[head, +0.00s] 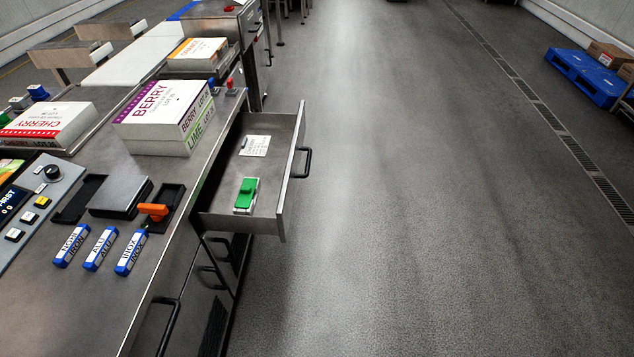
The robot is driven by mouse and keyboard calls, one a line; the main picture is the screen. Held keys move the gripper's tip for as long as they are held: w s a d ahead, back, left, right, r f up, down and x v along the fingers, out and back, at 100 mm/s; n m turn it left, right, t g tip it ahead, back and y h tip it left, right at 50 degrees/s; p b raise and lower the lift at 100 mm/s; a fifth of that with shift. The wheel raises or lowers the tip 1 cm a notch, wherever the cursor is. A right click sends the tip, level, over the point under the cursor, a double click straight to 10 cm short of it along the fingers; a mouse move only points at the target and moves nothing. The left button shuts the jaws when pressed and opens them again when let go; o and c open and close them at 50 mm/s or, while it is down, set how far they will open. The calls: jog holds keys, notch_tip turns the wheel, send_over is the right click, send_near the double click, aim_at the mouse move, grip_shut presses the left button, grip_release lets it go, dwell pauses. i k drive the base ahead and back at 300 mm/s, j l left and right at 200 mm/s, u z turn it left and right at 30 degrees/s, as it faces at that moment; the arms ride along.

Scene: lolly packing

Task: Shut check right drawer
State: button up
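A steel drawer (217,221) stands pulled out from the right side of the steel bench, over the floor. Its black bar handle (306,163) is on the front panel, which faces right. Inside lie a green-topped block (246,193) and a white printed card (255,146). Nothing touches the drawer handle. My gripper is not in view. Below the bench top, more black handles show on the bench's side; one long handle (168,328) is near the bottom.
The bench top (185,215) carries stacked BERRY and LIME boxes (160,108), a CHERRY box (48,122), blue-ended test sticks (131,253) and an orange-handled stamp (154,211). The floor (420,220) right of the drawer is clear. A blue pallet (583,80) lies far right.

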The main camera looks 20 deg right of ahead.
aim_at(277, 172)
jog(key=k+l+u, duration=0.1)
jog(key=k+l, duration=0.3)
jog(key=i+l+u, duration=0.1)
jog(key=i+l, duration=0.25)
jog(key=i, duration=0.2)
jog(key=i+l+u, duration=0.1)
jog(key=i+l, duration=0.3)
jog(key=i, duration=0.1)
